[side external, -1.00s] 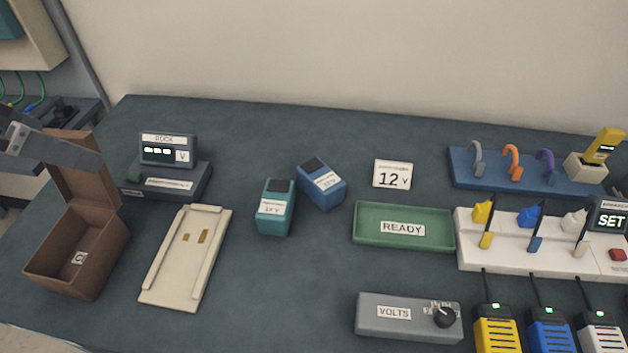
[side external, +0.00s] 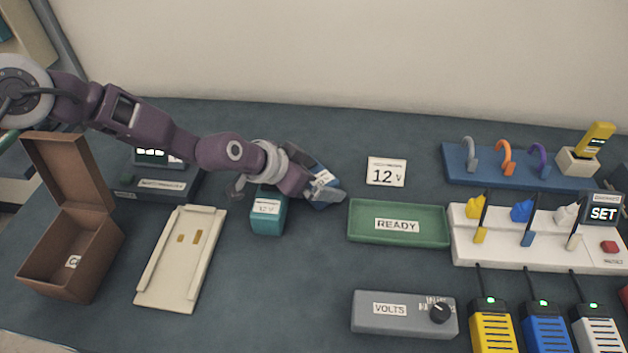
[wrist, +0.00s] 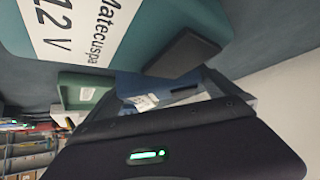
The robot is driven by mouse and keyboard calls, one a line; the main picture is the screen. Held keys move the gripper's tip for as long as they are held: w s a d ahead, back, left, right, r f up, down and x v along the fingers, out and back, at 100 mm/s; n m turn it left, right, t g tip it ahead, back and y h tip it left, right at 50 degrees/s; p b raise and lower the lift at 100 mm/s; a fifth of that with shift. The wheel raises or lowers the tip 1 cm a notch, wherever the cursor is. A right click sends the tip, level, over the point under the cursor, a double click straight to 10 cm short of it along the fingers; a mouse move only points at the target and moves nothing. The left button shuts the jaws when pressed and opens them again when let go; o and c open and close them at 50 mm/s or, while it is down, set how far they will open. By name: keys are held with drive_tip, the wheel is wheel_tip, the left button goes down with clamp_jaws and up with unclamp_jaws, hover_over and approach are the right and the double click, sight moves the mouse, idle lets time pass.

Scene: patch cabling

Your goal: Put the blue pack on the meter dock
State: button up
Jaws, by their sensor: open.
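The blue pack (side external: 318,174) stands on the mat right of the teal pack, mostly covered by my gripper; its white label shows. In the wrist view the blue pack (wrist: 135,84) is partly hidden behind the gripper. My gripper (side external: 322,193) is open and low at the blue pack; I cannot tell whether the fingers touch it. The teal pack (side external: 267,218), labelled 12 V, is just left of the gripper and fills the top left of the wrist view (wrist: 40,45). The meter dock (side external: 150,188) is at the back left, its display partly hidden behind my arm.
An open brown box (side external: 70,255) and a cream slotted plate (side external: 180,262) are at the left. A green READY tray (side external: 398,239) lies right of the gripper, with a 12 V card (side external: 386,171) behind. The grey VOLTS box (side external: 405,314) is in front. Mat is clear front of the teal pack.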

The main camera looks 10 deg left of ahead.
sight(317, 171)
drive_tip(key=shift+w+d+f, duration=0.2)
drive_tip(key=shift+f, duration=0.1)
drive_tip(key=shift+r, duration=0.1)
drive_tip(key=c, duration=1.8)
wheel_tip(317, 171, up, 10)
drive_tip(key=shift+c, duration=0.2)
drive_tip(key=w+a+r+n+t+y, duration=0.1)
drive_tip(key=a+r+n+y, duration=0.3)
drive_tip(key=a, duration=1.1)
drive_tip(key=a+r+n+t, duration=0.15)
drive_tip(key=a+r, duration=0.45)
drive_tip(key=a, duration=0.9)
drive_tip(key=s+a+r+n+y, duration=0.2)
drive_tip(key=s+a, duration=0.3)
drive_tip(key=a, duration=0.5)
drive_tip(key=shift+s+a+n, duration=0.25)
drive_tip(key=shift+a+n, duration=0.1)
drive_tip(key=shift+n, duration=0.4)
